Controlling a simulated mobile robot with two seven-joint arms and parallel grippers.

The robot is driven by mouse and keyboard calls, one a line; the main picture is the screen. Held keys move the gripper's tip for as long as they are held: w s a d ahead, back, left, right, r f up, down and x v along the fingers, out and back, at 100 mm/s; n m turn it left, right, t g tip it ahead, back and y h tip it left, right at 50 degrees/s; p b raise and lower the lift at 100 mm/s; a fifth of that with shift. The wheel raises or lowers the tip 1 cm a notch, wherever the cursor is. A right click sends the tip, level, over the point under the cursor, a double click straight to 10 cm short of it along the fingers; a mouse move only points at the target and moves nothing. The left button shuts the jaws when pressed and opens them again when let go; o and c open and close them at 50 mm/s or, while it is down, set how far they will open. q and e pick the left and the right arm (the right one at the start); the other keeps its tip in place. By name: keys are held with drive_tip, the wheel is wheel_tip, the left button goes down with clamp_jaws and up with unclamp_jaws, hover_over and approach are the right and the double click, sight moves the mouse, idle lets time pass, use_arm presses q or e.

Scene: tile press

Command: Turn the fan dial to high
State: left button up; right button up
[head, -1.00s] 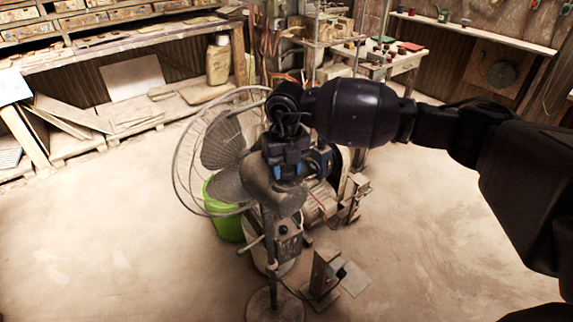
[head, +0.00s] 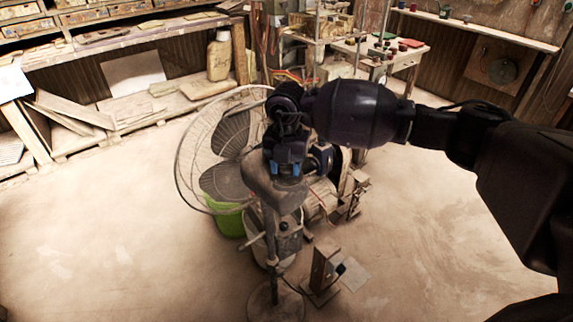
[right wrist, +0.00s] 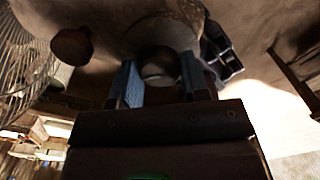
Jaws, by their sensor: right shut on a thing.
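The standing fan (head: 270,232) is in the middle of the head view, with its wire cage (head: 178,165) facing left. Its motor housing (head: 262,190) is just below my right gripper (head: 286,170). In the right wrist view, the gripper's blue-padded fingers (right wrist: 158,85) are on both sides of a round knob (right wrist: 158,68) on the housing, and are shut on it. No marks on that knob can be read. A second dark knob (right wrist: 70,46) sticks out at left. Lower on the pole is a control box (head: 286,240). My left gripper is not in view.
A green bucket (head: 229,221) stands behind the fan, with machinery (head: 318,200) to the right. A small metal stand (head: 324,272) is on the floor near the fan's round base (head: 276,303). Floor on both sides is open. Benches line the back.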

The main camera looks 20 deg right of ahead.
sight(286, 168)
drive_tip(key=shift+r, duration=0.1)
drive_tip(key=o, duration=0.9)
drive_tip(key=shift+o, duration=0.2)
wheel_tip(286, 168, up, 11)
drive_tip(key=shift+b, duration=0.45)
drive_tip(key=shift+f, duration=0.2)
